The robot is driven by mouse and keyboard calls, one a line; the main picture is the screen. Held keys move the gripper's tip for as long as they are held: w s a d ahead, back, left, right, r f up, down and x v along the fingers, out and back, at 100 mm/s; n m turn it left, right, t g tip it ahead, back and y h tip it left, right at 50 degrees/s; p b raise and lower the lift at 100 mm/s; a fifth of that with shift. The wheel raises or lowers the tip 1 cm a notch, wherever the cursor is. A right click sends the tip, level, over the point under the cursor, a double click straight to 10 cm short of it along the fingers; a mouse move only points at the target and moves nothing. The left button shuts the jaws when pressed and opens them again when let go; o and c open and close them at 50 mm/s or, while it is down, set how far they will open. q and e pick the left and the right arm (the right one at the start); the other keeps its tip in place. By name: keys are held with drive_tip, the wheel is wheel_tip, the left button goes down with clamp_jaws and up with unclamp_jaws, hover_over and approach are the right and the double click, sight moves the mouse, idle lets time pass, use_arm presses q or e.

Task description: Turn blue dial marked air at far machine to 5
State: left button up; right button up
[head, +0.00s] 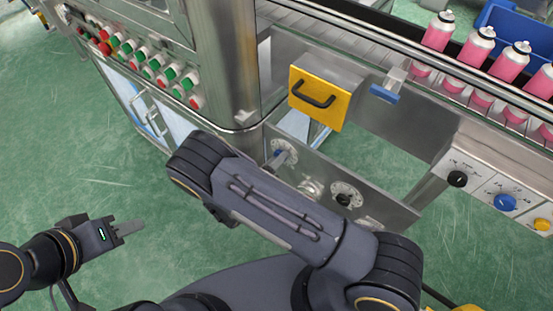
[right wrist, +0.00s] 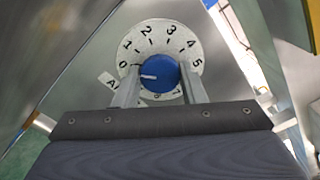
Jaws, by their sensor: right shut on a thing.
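In the right wrist view, a blue dial (right wrist: 158,73) sits on a round white scale plate (right wrist: 158,26) numbered from 0 upward. Its white pointer mark points left, at or just below the 0. Part of a label starting with "A" (right wrist: 110,82) shows at its left. My right gripper (right wrist: 160,92) is shut on the blue dial, one finger on each side.
A metal panel with dials (head: 345,195) stands beyond my right arm. A yellow drawer (head: 318,98) with a black handle is above it. Pink cans (head: 475,48) line the conveyor. Red and green buttons (head: 150,65) are at upper left. Green floor is clear at left.

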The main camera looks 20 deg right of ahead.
drive_tip(key=shift+f+m+b, duration=0.1)
drive_tip(key=shift+m+b, duration=11.55)
drive_tip(key=shift+m, duration=4.75)
drive_tip(key=o, duration=1)
